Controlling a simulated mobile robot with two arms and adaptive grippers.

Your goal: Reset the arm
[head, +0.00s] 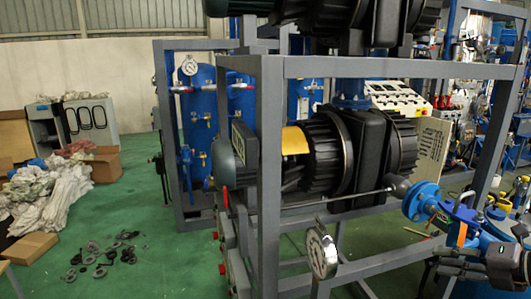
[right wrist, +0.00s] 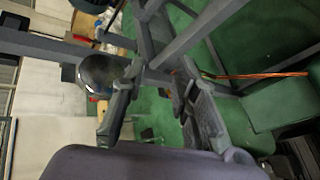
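My right gripper (right wrist: 158,80) shows in the right wrist view with its two dark fingers spread apart. I see nothing held between them; grey frame bars and green floor show beyond the gap. A round, dark-faced disc (right wrist: 100,72) appears beside the left finger; I cannot tell whether they touch. My left gripper is not in view.
A grey steel frame (head: 270,180) holds a black ribbed pump (head: 325,160). Cardboard boxes (head: 105,165) and loose dark parts (head: 100,256) lie left. Green floor (head: 165,262) is clear between.

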